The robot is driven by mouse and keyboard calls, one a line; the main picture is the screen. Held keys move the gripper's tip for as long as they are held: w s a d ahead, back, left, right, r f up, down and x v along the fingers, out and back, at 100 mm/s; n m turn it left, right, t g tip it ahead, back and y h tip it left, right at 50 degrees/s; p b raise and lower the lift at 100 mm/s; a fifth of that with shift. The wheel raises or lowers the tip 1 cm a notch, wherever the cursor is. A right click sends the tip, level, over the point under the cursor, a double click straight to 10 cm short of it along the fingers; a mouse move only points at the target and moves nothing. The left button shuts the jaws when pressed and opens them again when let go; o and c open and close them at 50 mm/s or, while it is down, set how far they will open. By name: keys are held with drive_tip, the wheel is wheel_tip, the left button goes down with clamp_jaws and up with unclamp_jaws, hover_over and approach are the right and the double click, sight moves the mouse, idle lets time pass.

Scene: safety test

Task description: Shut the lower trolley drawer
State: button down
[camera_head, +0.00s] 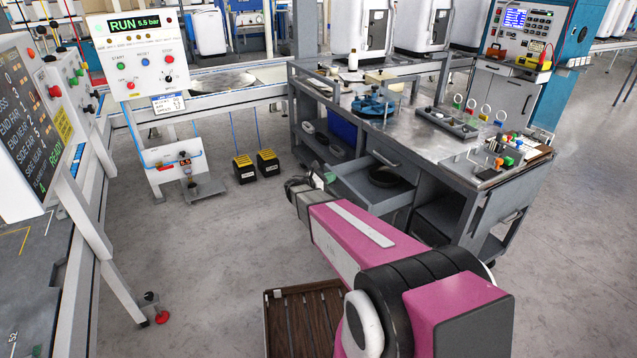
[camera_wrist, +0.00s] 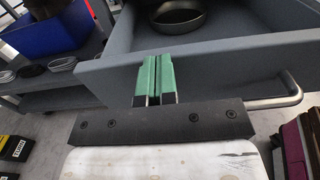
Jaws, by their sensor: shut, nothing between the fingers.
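The grey trolley (camera_head: 478,158) has a drawer standing open (camera_head: 360,181), below a shut upper drawer (camera_head: 396,158). A dark round pan (camera_head: 385,177) lies in the open drawer; the pan (camera_wrist: 181,18) also shows at the top of the wrist view. My gripper (camera_head: 322,176) is at the drawer's outer front side. In the wrist view my green fingers (camera_wrist: 157,62) are together and empty, in front of the drawer's grey front panel (camera_wrist: 225,75). I cannot tell whether they touch it. The bar handle (camera_wrist: 288,98) is right of the fingers.
The trolley top holds a blue round fixture (camera_head: 372,106) and a grey tray (camera_head: 447,122). A blue bin (camera_head: 343,126) sits on the side shelf. Black-and-yellow boxes (camera_head: 244,168) stand on the floor to the left. A brown slatted crate (camera_head: 305,318) is nearer me. Open floor lies between.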

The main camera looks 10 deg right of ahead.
drive_tip(key=x, duration=1.9)
drive_tip(key=shift+d, duration=0.15)
